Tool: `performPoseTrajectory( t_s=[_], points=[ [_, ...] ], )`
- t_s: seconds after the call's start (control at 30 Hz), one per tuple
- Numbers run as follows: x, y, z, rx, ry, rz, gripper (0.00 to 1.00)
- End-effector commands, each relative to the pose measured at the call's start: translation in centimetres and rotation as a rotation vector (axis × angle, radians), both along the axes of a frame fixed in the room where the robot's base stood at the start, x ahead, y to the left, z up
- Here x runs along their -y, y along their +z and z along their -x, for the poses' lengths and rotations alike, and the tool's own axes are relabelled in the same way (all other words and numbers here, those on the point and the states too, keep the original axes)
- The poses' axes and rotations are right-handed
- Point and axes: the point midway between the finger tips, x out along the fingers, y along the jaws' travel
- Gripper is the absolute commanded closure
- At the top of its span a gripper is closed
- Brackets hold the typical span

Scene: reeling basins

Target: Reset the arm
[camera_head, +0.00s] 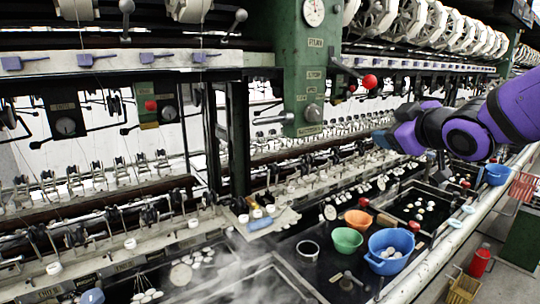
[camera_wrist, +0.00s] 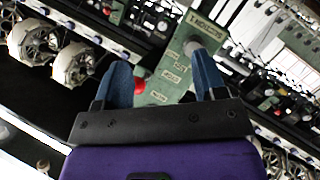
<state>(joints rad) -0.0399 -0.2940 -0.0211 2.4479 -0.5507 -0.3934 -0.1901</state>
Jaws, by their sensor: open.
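My gripper (camera_wrist: 162,75) shows in the wrist view with its two blue fingers apart and nothing between them. Behind the gap is a green machine panel (camera_wrist: 170,82) with labels and a red knob. In the head view my purple arm reaches in from the right, above the basins. The gripper (camera_head: 382,139) is at the arm's left end, raised clear of the basins and bowls. It touches nothing that I can see.
A blue bowl (camera_head: 378,262), a green bowl (camera_head: 347,239) and an orange bowl (camera_head: 358,218) stand below on the basin deck. A green machine post (camera_head: 305,95) with a red-knobbed lever (camera_head: 369,81) stands left of my gripper. A red canister (camera_head: 480,261) is at lower right.

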Motion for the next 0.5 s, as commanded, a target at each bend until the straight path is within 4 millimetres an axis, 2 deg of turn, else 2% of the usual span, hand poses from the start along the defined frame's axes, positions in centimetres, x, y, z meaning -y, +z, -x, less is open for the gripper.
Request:
performPoseTrajectory(
  t_s=[0.1,0.23,0.4,0.5],
  points=[
    [2.3,-0.2,2.8,-0.121,-0.145,-0.051,0.35],
    [4.2,-1.2,6.4,-0.270,-0.287,-0.122,0.35],
    [5.4,-2.8,12.1,-0.478,-0.444,-0.232,0.35],
    [5.4,-3.7,15.7,-0.603,-0.515,-0.299,0.35]
  ],
)
